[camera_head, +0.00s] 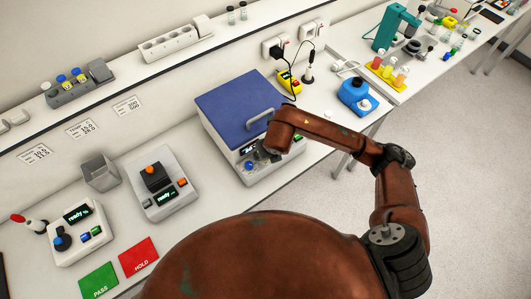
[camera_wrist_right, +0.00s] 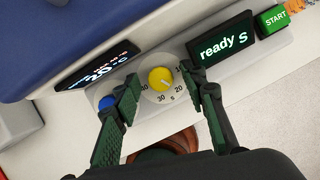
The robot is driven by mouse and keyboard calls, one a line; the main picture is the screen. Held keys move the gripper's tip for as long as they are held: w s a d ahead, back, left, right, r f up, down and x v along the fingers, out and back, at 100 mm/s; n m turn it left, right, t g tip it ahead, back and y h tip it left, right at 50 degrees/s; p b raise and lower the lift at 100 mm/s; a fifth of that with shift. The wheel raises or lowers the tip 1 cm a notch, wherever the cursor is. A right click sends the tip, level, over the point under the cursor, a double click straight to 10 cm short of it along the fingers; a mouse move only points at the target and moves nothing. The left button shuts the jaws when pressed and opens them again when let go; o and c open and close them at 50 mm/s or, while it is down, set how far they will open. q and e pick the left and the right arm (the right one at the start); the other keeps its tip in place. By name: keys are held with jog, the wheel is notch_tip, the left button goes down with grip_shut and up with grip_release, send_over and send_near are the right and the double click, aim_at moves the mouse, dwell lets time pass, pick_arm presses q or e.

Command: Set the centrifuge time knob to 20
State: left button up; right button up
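The centrifuge (camera_head: 240,112) is a white box with a blue lid, shut, on the bench in the head view. Its yellow time knob (camera_wrist_right: 160,80) shows in the right wrist view, with a numbered dial around it. The knob's mark points toward the lower right, near the 20; its exact setting is hard to tell. My right gripper (camera_wrist_right: 160,74) is open, its fingers on either side of the knob with visible gaps. In the head view my right gripper (camera_head: 262,158) is at the centrifuge's front panel, partly hidden. My left gripper is not in view.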

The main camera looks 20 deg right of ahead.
jog(key=shift+r, duration=0.1)
jog(key=v, duration=1.2)
